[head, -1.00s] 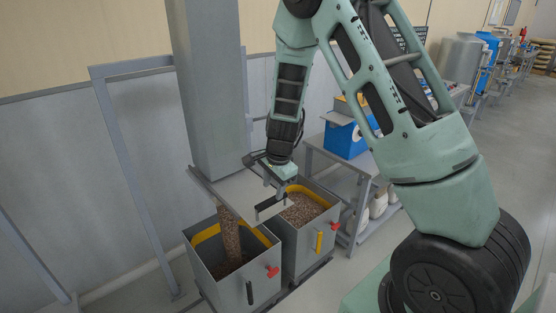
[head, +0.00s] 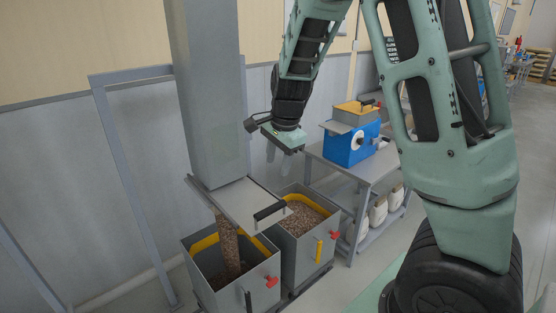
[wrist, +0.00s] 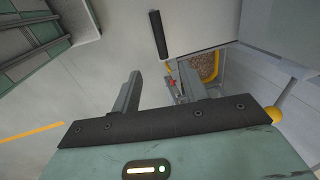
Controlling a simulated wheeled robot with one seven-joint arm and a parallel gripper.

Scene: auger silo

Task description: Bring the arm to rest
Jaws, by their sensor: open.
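My gripper (head: 283,155) hangs in the air above and beyond the slide plate (head: 235,203) at the foot of the grey chute (head: 205,95). Its fingers are apart and empty. The plate has a black handle (head: 270,211) at its right end, and my gripper is clear of it. In the wrist view the fingers (wrist: 155,90) stand apart, with the black handle (wrist: 159,34) beyond them and not between them. Brown pellets (head: 228,247) pour from beneath the chute into the left bin.
The left bin (head: 245,289) and right bin (head: 300,250) stand side by side; the right one holds pellets. A blue machine (head: 350,146) stands on a grey table (head: 372,168) with white containers (head: 378,210) below. A grey frame (head: 130,180) stands at left.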

